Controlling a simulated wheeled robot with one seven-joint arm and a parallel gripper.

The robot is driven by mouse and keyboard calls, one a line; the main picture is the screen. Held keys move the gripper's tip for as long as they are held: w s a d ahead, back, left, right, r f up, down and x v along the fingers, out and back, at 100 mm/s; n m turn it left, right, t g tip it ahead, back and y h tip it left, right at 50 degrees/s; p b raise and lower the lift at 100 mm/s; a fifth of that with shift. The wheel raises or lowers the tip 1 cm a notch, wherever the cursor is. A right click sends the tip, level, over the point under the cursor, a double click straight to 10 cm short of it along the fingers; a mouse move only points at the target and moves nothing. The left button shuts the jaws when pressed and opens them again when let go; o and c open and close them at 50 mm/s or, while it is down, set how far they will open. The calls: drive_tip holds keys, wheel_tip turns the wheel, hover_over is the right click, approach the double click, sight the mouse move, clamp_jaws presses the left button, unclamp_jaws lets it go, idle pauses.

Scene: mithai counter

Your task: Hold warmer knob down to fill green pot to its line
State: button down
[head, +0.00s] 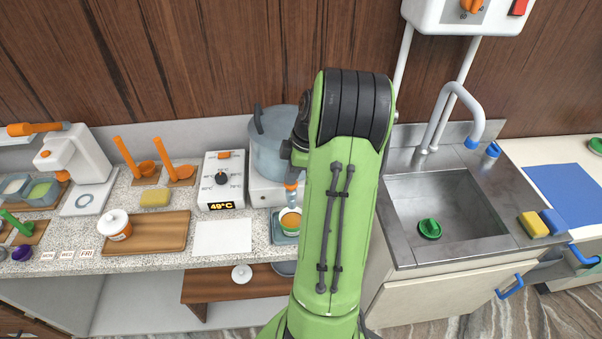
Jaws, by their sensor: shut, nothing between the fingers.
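The warmer is a large grey-blue pot (270,145) on a white base (262,190), left of my raised green arm. An orange knob (291,184) sits on its tap at the front right. Below the tap, a small pot with a green side and a yellow-orange band (290,219) stands on a grey-blue tray (284,239); my arm stands close at its right. Its fill line and level are too small to tell. My gripper (288,151) is mostly hidden by my arm; only dark parts show above the knob. It is shut and empty. Contact with the knob cannot be told.
A control box (222,181) reading 49°C stands left of the warmer. A white sheet (222,238) and wooden board with a white-lidded jar (115,225) lie further left. A steel sink (450,200) with a tap is right of my arm.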

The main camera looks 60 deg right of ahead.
drive_tip(key=v, duration=1.1)
drive_tip(key=shift+r+p, duration=0.2)
drive_tip(key=shift+p, duration=0.1)
drive_tip(key=shift+s, duration=0.15)
